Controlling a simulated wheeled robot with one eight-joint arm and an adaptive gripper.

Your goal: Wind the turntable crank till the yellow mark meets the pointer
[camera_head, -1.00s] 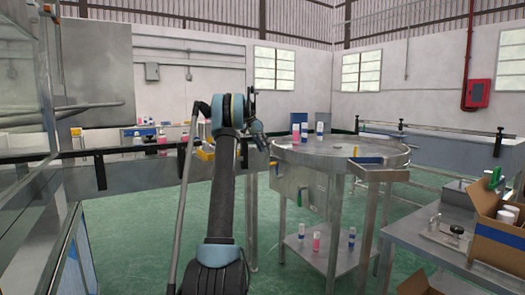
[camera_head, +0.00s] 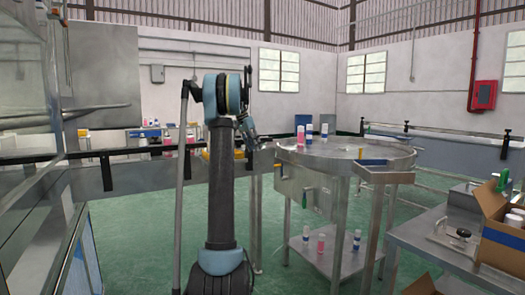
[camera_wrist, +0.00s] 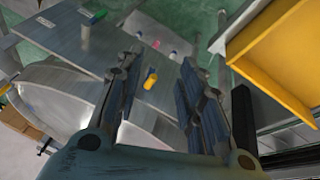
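The turntable (camera_head: 345,150) is a round steel table at right of centre in the head view. A small yellow spot (camera_head: 360,153) and a blue bar (camera_head: 373,162) show near its front rim. A green handle (camera_head: 305,197) shows on the steel panel below. In the wrist view, a green-ended handle (camera_wrist: 95,17) stands at upper left, and a small yellow piece (camera_wrist: 150,78) shows between the fingers, apparently beyond them. I cannot tell which part is the crank. My gripper (camera_wrist: 160,60) is open and empty; in the head view it (camera_head: 258,140) is left of the turntable, seemingly apart.
Several bottles (camera_head: 309,135) stand on the turntable, and several more (camera_head: 321,243) on its lower shelf. A steel table with a cardboard box (camera_head: 503,215) is at right. A rail with bottles (camera_head: 120,153) runs at left. A yellow box-like thing (camera_wrist: 275,50) is close in the wrist view.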

